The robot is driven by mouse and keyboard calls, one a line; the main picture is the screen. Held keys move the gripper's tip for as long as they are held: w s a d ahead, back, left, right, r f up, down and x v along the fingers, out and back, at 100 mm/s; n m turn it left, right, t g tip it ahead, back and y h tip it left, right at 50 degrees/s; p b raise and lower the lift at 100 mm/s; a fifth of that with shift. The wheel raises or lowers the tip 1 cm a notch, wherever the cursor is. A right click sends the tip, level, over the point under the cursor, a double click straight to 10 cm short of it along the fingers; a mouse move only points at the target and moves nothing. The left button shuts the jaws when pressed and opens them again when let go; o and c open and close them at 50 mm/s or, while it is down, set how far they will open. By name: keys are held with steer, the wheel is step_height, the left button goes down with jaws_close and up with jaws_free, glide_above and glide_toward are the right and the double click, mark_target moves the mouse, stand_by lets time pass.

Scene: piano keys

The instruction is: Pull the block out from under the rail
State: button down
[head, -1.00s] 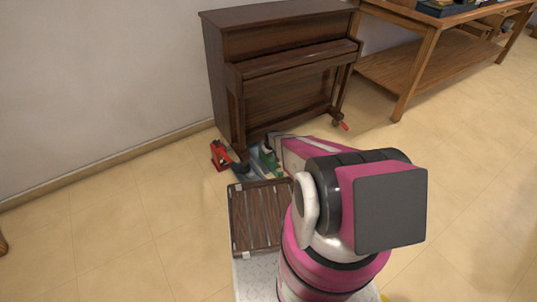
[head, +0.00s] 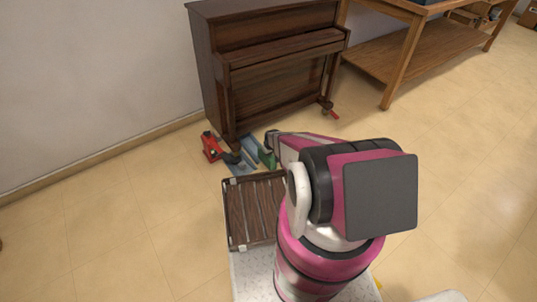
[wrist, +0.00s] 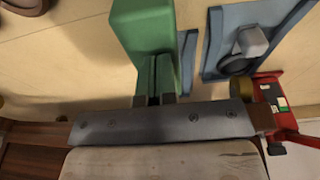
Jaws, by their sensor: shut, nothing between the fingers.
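A green block (head: 267,157) stands on the floor by the front of the piano (head: 270,65), beside blue strips (head: 243,160). In the wrist view the green block (wrist: 145,30) rises from the top to the centre, beside a narrow blue strip (wrist: 188,60). My gripper (wrist: 154,78) is shut and empty, with its fingers in front of the block's near end. I cannot tell whether they touch it. In the head view my arm hides most of the gripper. I cannot clearly make out which part is the rail.
A red jack-like tool (head: 211,147) stands left of the block; it also shows in the wrist view (wrist: 283,105). A slatted wooden piece (head: 252,212) lies nearer me. A wooden table (head: 420,55) stands at the back right. Open floor lies to both sides.

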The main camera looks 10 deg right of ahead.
steer(key=shift+s+f, duration=0.4)
steer(key=shift+f, duration=0.25)
steer(key=shift+r, duration=1.25)
step_height(320, 180, up, 10)
steer(key=s, duration=0.1)
steer(key=shift+s+d+f, duration=0.15)
steer(key=shift+s+d, duration=0.1)
steer(key=shift+d, duration=0.15)
steer(key=s+a+r+m, duration=0.1)
steer(key=s+r, duration=0.5)
steer(key=r, duration=0.5)
steer(key=s+a+r+m+g, duration=0.1)
steer(key=s+r+m, duration=0.1)
steer(key=s+r, duration=0.4)
steer(key=s+a+r+m+g, duration=0.1)
steer(key=s+r, duration=0.6)
steer(key=r, duration=1)
steer(key=shift+m+h, duration=0.3)
steer(key=shift+h, duration=0.1)
